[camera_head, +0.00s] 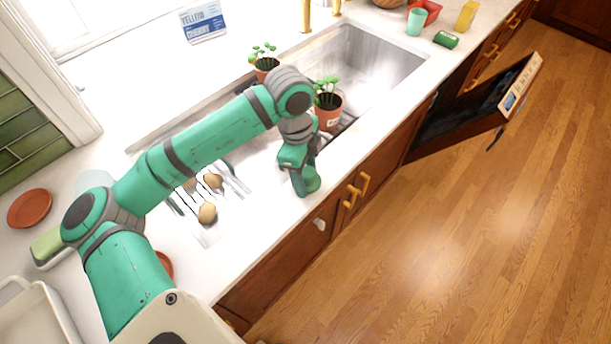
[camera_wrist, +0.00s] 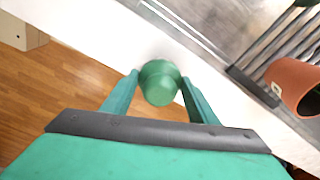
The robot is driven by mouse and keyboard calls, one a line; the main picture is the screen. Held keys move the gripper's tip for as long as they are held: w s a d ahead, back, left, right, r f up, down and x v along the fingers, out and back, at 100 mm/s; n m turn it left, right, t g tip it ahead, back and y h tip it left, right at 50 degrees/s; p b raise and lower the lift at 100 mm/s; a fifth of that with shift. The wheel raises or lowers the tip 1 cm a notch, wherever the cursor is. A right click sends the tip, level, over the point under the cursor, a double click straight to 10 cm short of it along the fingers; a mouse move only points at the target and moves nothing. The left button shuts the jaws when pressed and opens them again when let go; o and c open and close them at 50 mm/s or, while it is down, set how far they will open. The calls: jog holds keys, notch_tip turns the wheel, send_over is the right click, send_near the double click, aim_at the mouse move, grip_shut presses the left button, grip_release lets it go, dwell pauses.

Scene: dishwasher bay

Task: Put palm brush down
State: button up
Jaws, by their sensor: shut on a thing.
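My gripper (camera_head: 300,172) is over the front strip of the white counter, near the sink's front edge. In the wrist view its two green fingers stand on either side of a rounded green thing, which I take for the palm brush (camera_wrist: 160,83). The fingers are shut on it. Only its smooth top and side show; its underside is hidden, so I cannot tell whether it touches the counter. In the head view the gripper and brush are both green and hard to tell apart.
A potted plant (camera_head: 328,109) stands just behind my gripper, and its pot (camera_wrist: 297,86) shows in the wrist view. A rack with several round brown items (camera_head: 207,213) lies to the left. The dishwasher door (camera_head: 490,105) hangs open at right. The sink (camera_head: 385,55) is behind.

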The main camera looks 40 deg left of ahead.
jog(key=shift+f, duration=0.55)
jog(key=shift+f, duration=0.15)
jog(key=o, duration=1)
jog(key=r, duration=0.4)
jog(key=a+r, duration=0.1)
jog(key=r, duration=0.7)
jog(key=shift+s+a+r, duration=0.1)
jog(key=shift+s+a, duration=0.1)
jog(key=shift+s, duration=0.05)
